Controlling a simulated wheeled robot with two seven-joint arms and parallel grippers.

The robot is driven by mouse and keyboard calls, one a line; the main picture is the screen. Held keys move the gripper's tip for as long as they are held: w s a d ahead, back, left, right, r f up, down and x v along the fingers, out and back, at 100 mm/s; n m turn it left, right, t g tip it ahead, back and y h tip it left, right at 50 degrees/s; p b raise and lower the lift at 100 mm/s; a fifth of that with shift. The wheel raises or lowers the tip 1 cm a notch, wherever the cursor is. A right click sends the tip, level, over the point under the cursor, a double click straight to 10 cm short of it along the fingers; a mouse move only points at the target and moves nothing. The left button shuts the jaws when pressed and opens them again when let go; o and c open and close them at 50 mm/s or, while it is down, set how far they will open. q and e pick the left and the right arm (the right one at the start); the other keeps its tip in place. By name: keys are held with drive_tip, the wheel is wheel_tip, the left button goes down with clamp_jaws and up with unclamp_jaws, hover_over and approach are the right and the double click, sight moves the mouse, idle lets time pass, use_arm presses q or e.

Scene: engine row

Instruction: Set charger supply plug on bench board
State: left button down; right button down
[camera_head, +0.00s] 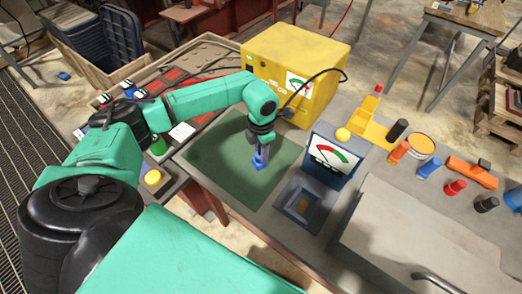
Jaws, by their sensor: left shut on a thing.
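My left gripper (260,145) points down over the dark green board (215,150) on the bench. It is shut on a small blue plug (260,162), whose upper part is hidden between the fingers. The plug is over the right part of the board; I cannot tell whether it touches it. The yellow charger (290,55), with a dial on its front and a dark cable, stands behind the board. My right gripper is not in view.
A blue tester (325,165) with a dial and a blue-grey socket box (300,203) stand right of the board. Several coloured cylinders and an orange tool (470,172) lie farther right. A yellow button (153,177) is left. The board's left part is clear.

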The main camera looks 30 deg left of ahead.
use_arm(q)
drive_tip(key=c, duration=0.5)
unclamp_jaws()
drive_tip(key=shift+r, duration=0.45)
wheel_tip(320, 180, up, 11)
drive_tip(key=b, duration=0.3)
drive_tip(key=shift+r, duration=0.2)
